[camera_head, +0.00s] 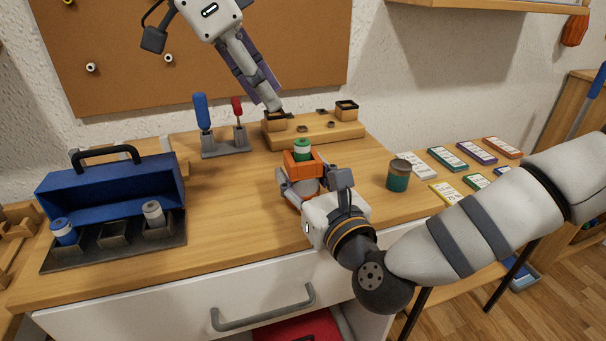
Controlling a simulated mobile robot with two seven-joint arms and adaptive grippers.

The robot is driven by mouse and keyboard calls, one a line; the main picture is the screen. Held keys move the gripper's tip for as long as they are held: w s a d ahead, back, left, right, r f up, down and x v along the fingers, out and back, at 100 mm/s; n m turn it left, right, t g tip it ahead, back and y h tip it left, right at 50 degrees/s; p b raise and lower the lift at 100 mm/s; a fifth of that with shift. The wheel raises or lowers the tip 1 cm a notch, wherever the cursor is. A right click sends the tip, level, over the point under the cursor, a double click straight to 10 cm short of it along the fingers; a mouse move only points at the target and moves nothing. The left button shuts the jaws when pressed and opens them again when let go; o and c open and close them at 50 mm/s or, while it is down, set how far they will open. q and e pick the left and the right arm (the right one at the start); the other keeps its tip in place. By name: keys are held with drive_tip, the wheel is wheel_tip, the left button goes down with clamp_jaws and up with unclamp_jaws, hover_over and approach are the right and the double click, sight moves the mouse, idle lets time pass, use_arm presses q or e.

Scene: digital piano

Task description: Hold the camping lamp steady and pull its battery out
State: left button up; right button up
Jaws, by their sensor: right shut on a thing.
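The camping lamp (302,168) stands on the worktop, with an orange upper part and a pale middle. A battery with a green top (302,147) sticks up from its top. My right gripper (315,187) is shut on the lamp's body, with a finger on each side, and hides part of it. My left gripper (209,14) is high at the top left in front of the corkboard, well away from the lamp. I cannot tell how far its fingers are apart.
A blue toolbox (112,190) stands at the left behind a dark tray (118,243) with battery-like cylinders. A screwdriver rack (224,144) and a wooden block (340,134) stand behind the lamp. A green can (398,178) is to its right. Worktop left of the lamp is clear.

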sight(300, 141)
use_arm(q)
drive_tip(key=shift+o, duration=0.6)
drive_tip(key=shift+w+d+y, duration=0.15)
drive_tip(key=shift+d+y, duration=0.25)
drive_tip(key=shift+d, duration=0.05)
drive_tip(key=shift+g+y, duration=0.3)
drive_tip(key=shift+y, duration=0.2)
drive_tip(key=x, duration=0.9)
drive_tip(key=shift+w+d, duration=0.15)
drive_tip(key=shift+d, duration=0.25)
clamp_jaws()
